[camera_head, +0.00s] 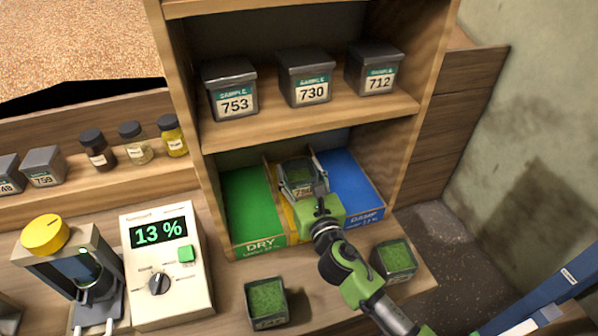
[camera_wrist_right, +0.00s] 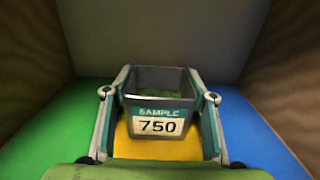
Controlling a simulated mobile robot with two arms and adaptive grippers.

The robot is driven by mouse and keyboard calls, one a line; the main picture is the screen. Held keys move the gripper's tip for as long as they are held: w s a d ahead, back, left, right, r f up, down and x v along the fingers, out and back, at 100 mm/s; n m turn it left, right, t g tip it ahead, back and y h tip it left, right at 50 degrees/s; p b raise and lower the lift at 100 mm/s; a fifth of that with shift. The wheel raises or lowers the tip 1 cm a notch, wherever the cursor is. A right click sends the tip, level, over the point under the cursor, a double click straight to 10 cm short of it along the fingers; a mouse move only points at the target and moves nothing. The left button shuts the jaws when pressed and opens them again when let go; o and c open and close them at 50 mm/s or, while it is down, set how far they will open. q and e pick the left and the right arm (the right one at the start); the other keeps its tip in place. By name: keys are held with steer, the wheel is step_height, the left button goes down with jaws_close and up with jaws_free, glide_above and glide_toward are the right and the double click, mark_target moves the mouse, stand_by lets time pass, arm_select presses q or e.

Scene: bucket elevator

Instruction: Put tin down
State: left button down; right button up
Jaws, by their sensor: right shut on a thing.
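An open grey tin (camera_wrist_right: 160,84) with a teal "SAMPLE 750" label is between the fingers of my right gripper (camera_wrist_right: 159,98). In the head view the tin (camera_head: 298,174) is inside the lower shelf compartment, over the yellow middle section (camera_head: 288,217). My right gripper (camera_head: 310,190) is shut on it. Green stuff shows inside the tin. I cannot tell whether its base touches the yellow floor. The green DRY section (camera_head: 250,205) lies to its left and the blue DAMP section (camera_head: 350,185) to its right. My left gripper is not in view.
Lidded tins 753 (camera_head: 230,90), 730 (camera_head: 306,78) and 712 (camera_head: 374,70) stand on the shelf above. Open tins of green stuff stand at the front (camera_head: 267,302) and right (camera_head: 394,260). A meter (camera_head: 165,262) reads 13 %. Wooden walls flank the compartment.

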steer(key=o, duration=1.2)
steer(key=shift+f, duration=0.1)
steer(key=shift+o, duration=0.2)
steer(key=v, duration=1.2)
steer(key=shift+b, duration=0.4)
steer(key=shift+r, duration=0.25)
